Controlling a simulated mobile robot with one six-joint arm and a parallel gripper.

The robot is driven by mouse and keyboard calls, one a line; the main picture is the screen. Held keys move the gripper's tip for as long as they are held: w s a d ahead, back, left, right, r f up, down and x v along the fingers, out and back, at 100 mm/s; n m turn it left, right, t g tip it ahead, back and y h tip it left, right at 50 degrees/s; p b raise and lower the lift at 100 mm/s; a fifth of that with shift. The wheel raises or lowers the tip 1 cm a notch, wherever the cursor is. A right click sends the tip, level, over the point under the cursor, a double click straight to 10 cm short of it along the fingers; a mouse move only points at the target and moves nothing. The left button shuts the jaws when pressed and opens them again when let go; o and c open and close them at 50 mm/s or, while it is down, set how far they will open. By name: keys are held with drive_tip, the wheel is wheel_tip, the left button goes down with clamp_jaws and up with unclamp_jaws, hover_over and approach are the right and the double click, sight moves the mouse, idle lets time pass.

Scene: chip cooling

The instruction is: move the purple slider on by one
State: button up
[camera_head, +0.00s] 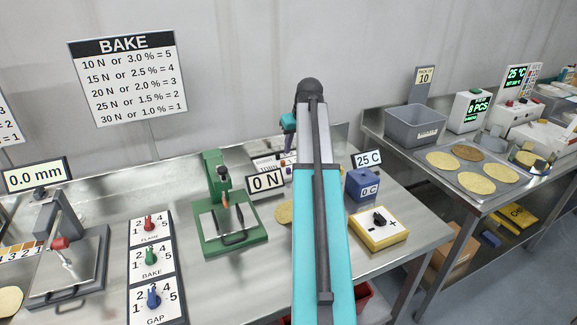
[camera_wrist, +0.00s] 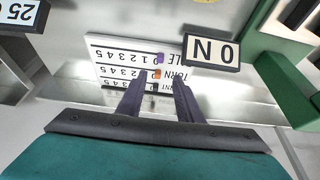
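The purple slider (camera_wrist: 160,58) shows in the wrist view on a white panel (camera_wrist: 108,47) with rows of numbers, which appears upside down. It sits near the low-number end of its row; its exact mark is too small to read. An orange slider (camera_wrist: 156,74) and a small black slider (camera_wrist: 153,87) sit in the rows beside it. My gripper (camera_wrist: 161,80) is open, its two dark fingers apart, with the sliders seen between and beyond the tips. I see no contact with the purple slider. In the head view my arm and the 0 N sign hide most of the panel.
The 0 N sign (camera_wrist: 211,52) stands close beside the panel, with the green press (camera_head: 232,230) beyond it. A blue block (camera_head: 362,184) and a yellow plus/minus box (camera_head: 379,229) stand right of my arm. The wall is close behind.

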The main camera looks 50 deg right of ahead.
sight(289, 168)
drive_tip(key=shift+p+x, duration=1.4)
drive_tip(key=shift+x, duration=4.95)
drive_tip(key=shift+c, duration=0.5)
clamp_jaws()
drive_tip(key=shift+s, duration=0.1)
